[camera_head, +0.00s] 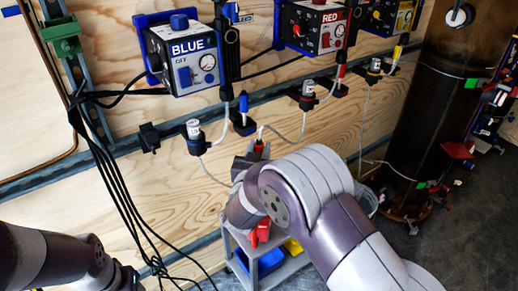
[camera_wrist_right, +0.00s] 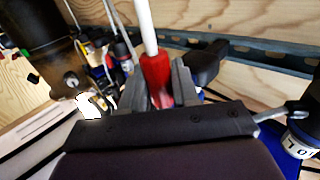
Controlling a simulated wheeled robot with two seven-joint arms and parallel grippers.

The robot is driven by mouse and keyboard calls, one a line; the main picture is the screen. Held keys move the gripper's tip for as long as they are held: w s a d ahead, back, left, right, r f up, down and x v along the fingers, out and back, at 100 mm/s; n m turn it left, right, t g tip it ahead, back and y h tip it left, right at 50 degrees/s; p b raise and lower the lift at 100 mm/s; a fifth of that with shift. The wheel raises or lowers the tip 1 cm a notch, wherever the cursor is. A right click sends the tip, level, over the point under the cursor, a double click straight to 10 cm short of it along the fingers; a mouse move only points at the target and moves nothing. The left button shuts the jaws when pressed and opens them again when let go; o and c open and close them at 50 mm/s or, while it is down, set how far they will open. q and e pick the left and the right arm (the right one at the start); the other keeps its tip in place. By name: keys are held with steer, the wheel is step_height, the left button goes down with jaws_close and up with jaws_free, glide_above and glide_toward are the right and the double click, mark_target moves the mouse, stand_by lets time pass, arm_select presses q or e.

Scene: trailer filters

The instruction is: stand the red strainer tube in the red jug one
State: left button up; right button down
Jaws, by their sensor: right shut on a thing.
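My right gripper (camera_wrist_right: 157,88) is shut on the red strainer tube (camera_wrist_right: 156,72), with its fingers on either side of the red part. A pale rod rises from the red part in the right wrist view. In the head view, my right gripper (camera_head: 250,158) is beside the wooden wall, and a little of the red part (camera_head: 259,147) shows above it. A red container (camera_head: 262,233), which may be the red jug, is partly hidden behind my right arm on a grey cart. My left arm enters at lower left; its fingers are not visible.
The grey cart (camera_head: 290,268) also holds a blue container (camera_head: 268,262) and a yellow one (camera_head: 292,246). Blue (camera_head: 187,52), red (camera_head: 312,24) and yellow control boxes hang on the wall. Black cables hang at left. A dark cylinder (camera_head: 425,110) stands at right.

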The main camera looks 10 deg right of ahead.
steer(key=shift+f+b, duration=0.35)
steer(key=shift+f, duration=0.4)
arm_select(q)
step_height(320, 180, down, 10)
steer(key=b, duration=0.8)
steer(key=shift+r, duration=0.2)
arm_select(e)
step_height(320, 180, down, 12)
steer(key=shift+r, duration=0.1)
arm_select(q)
steer(key=shift+f+b, duration=0.55)
steer(key=shift+b, duration=0.1)
arm_select(e)
steer(key=shift+f, duration=0.85)
steer(key=c, duration=0.8)
jaws_free()
steer(key=shift+o, duration=0.2)
arm_select(q)
step_height(320, 180, up, 4)
steer(key=p, duration=0.3)
steer(key=shift+f+p, duration=0.15)
steer(key=shift+p, duration=0.2)
arm_select(e)
steer(key=v, duration=1.2)
steer(key=shift+s+a, duration=0.25)
steer(key=shift+s, duration=0.1)
